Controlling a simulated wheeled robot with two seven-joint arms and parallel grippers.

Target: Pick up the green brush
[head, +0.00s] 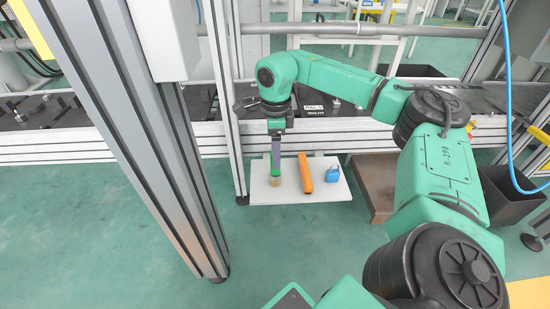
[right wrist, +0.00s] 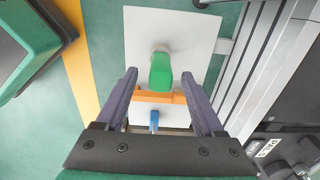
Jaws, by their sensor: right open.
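The green brush (head: 275,174) stands at the left part of a white shelf (head: 332,190), its tan bristle end down and its green handle up. My right gripper (head: 275,160) points down at the brush from above and partly hides the handle. In the right wrist view, the green handle (right wrist: 160,72) shows in the gap between the two purple fingers of the open right gripper (right wrist: 158,78). The fingers do not appear to press on it, and I cannot tell how deep it sits between them. My left gripper is not in view.
An orange tool (head: 305,174) lies right of the brush, and a small blue object (head: 333,174) lies beyond it. A metal post (head: 228,110) rises by the shelf's left end. A conveyor frame (head: 350,138) runs behind. A black bin (head: 508,195) stands at the right.

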